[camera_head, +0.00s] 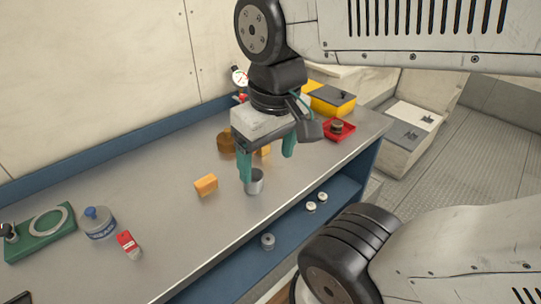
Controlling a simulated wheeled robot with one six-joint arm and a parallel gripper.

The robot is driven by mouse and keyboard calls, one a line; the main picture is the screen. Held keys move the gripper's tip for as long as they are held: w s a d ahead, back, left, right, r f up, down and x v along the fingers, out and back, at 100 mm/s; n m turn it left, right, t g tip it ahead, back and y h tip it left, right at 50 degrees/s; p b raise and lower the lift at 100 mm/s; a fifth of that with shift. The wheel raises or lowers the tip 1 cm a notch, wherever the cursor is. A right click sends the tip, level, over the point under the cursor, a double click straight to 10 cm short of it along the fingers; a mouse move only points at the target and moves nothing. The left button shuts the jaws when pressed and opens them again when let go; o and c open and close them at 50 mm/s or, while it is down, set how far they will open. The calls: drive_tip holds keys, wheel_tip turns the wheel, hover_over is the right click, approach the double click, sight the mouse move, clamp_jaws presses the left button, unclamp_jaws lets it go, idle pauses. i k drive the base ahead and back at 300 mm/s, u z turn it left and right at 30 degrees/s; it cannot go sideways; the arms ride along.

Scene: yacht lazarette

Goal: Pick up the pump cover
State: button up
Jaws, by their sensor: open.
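My gripper (267,167) is open above the workbench, with its two teal fingers pointing down and apart. I cannot tell for certain which part is the pump cover. A brown-gold round part (226,142) stands behind the left finger, partly hidden by it. Another brown-gold piece (264,151) shows between the fingers, mostly hidden by my gripper. A grey metal cup-like cylinder (256,184) stands near the bench's front edge, just below the left fingertip; whether they touch is unclear.
An orange block (206,185) lies left of the cylinder. A red-white tube (128,245), a blue-capped bottle (98,223) and a green board with a pale ring (40,233) are farther left. A red tray (339,131) sits right. Small round parts (268,241) rest on the lower shelf.

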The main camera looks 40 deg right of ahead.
sight(225, 142)
drive_tip(key=k, duration=1.3)
drive_tip(key=z, duration=0.7)
drive_tip(key=i, duration=1.55)
drive_tip(key=u, duration=0.15)
